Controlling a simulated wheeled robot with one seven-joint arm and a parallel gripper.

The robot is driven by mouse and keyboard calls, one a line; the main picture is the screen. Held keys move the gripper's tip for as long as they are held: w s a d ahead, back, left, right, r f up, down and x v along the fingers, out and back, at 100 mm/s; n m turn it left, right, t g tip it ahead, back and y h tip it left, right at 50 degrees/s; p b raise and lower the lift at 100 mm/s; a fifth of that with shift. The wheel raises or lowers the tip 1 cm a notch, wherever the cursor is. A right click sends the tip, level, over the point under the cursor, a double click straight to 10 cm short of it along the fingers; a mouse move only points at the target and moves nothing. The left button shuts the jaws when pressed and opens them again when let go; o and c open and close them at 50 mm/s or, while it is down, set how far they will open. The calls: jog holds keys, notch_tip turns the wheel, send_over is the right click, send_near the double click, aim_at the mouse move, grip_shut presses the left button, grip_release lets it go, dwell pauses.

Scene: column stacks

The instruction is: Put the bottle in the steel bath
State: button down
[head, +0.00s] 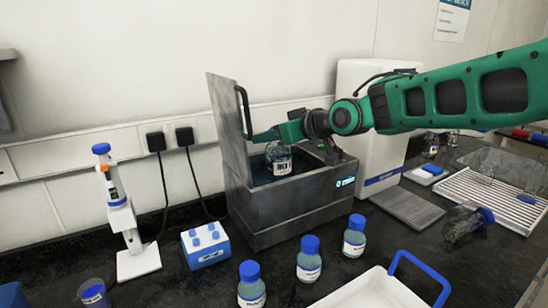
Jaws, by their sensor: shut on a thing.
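The steel bath (300,211) stands on the dark bench at the middle, its lid (228,130) raised upright at the left. A clear bottle with a dark-lettered white label (279,166) is inside the bath's opening, near its left part. My gripper (278,136) reaches in from the right above the bath and is shut on the bottle's top. The cap and fingertips are mostly hidden by my wrist. I cannot tell whether the bottle touches the bath's floor.
Several blue-capped bottles (309,260) stand in front of the bath. A white tray with a blue handle (372,290) is at the front right. A blue block (205,246) and a pipette stand (130,235) are at the left. A bottle (463,224) lies at the right.

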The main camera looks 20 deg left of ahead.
aim_at(269, 150)
jog(key=shift+f, duration=2.05)
jog(key=shift+f, duration=0.6)
jog(key=c, duration=1.2)
grip_release()
jog(key=shift+r, duration=0.25)
jog(key=v, duration=1.2)
jog(key=shift+r, duration=0.25)
jog(key=shift+d, duration=0.1)
